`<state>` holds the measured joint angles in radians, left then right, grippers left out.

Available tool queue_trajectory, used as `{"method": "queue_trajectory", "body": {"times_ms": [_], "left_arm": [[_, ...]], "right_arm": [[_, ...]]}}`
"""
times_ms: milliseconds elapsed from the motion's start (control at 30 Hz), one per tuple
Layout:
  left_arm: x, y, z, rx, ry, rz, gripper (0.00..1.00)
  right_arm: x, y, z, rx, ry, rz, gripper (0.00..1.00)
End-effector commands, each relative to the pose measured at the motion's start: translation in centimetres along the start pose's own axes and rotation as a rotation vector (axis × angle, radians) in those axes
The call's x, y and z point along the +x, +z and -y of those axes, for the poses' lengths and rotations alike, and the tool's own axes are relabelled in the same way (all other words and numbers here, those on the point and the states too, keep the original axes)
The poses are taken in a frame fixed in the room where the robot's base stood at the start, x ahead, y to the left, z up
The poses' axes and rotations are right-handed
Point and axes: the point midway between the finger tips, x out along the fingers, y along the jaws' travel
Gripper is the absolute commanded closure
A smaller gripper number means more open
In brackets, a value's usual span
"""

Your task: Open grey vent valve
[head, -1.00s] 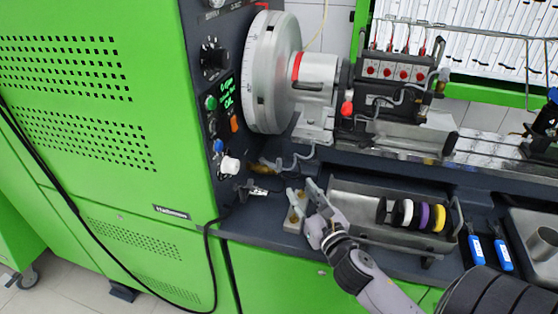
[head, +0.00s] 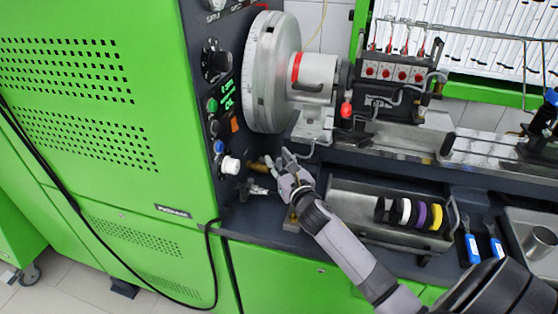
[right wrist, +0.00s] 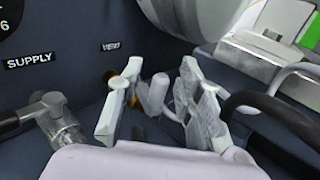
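The vent valve sits low on the dark panel. In the right wrist view its grey handle (right wrist: 154,93) shows between the fingers of my right gripper (right wrist: 160,88). Its brass body shows in the head view (head: 257,167), and is partly hidden by a finger in the wrist view. My right gripper (head: 281,164) is open, fingers spread on either side of the grey handle. I cannot tell whether either finger touches it. My left gripper is not in view.
A metal supply valve (right wrist: 58,122) stands close left of my right gripper, under the SUPPLY label. Hoses run close on the right. A metal tray (head: 352,226) with coloured rings (head: 421,214) and blue-handled tools (head: 472,248) lie to the right. A large grey wheel (head: 268,75) stands above.

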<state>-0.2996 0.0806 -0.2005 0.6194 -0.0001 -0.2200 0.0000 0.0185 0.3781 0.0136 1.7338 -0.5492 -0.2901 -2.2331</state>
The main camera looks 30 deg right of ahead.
Motion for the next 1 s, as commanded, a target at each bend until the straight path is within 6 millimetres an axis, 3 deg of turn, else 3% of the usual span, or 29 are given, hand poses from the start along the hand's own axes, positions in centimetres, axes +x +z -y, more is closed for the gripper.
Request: {"method": "queue_trajectory", "body": {"times_ms": [100,600,1000], "left_arm": [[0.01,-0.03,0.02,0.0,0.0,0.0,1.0],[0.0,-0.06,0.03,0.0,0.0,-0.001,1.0],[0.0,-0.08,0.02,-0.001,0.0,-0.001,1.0]], "right_arm": [[-0.02,0.01,-0.01,0.0,0.0,0.0,0.67],[-0.04,0.03,-0.01,0.001,0.0,0.001,1.0],[-0.04,0.03,-0.01,0.0,0.0,0.001,1.0]]}}
